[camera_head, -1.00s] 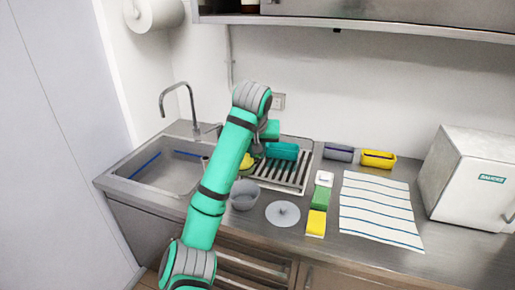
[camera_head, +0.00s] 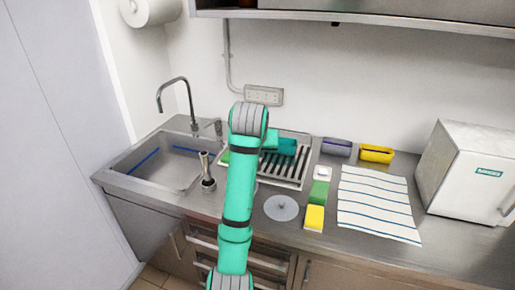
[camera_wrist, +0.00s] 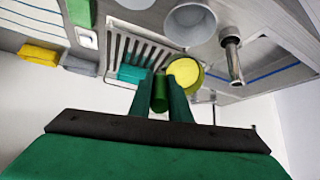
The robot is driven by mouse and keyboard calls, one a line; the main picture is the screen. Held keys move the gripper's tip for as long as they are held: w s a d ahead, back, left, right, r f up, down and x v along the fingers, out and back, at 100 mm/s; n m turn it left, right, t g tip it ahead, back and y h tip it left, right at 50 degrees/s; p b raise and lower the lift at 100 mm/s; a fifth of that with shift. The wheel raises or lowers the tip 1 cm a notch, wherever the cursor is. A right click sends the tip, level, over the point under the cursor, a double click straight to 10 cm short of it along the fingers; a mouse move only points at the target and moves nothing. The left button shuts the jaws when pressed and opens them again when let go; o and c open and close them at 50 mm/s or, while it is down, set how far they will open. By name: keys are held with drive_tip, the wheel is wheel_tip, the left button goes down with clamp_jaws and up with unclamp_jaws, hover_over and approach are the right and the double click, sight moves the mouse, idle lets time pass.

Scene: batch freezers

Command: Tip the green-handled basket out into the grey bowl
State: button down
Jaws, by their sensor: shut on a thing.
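In the wrist view my gripper (camera_wrist: 161,88) is shut on the green handle (camera_wrist: 160,98) of a round yellow-green basket. The basket (camera_wrist: 199,83) has something yellow in it and appears level, near the slatted drainer. The grey bowl (camera_wrist: 190,24) shows in the wrist view, apart from the basket and close to the drainer's end. In the head view my arm hides my gripper, most of the basket and nearly all of the bowl. A small green patch (camera_head: 224,158) shows left of my arm; I cannot tell what it is.
A teal basket (camera_head: 286,147) sits on the drainer (camera_head: 297,174). A metal holder (camera_head: 209,184) with an upright tool stands by the sink (camera_head: 160,172). A grey disc (camera_head: 281,208), sponges (camera_head: 315,217), a striped cloth (camera_head: 378,205) and a white box (camera_head: 468,175) lie to the right.

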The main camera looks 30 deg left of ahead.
drive_tip(key=shift+s+f, duration=0.25)
drive_tip(key=shift+f, duration=0.25)
drive_tip(key=shift+s+d+f+t+y, duration=0.4)
drive_tip(key=shift+f+t+y, duration=0.65)
drive_tip(key=shift+f+t, duration=1.2)
drive_tip(key=shift+s+d+f+t+y, duration=0.1)
drive_tip(key=shift+s+f+t+y, duration=0.5)
drive_tip(key=shift+f+t+y, duration=1.55)
drive_tip(key=shift+s+d+f+t, duration=0.4)
drive_tip(key=shift+f+t, duration=1)
drive_tip(key=shift+f, duration=1.9)
drive_tip(key=shift+s+a, duration=0.1)
drive_tip(key=shift+a, duration=0.05)
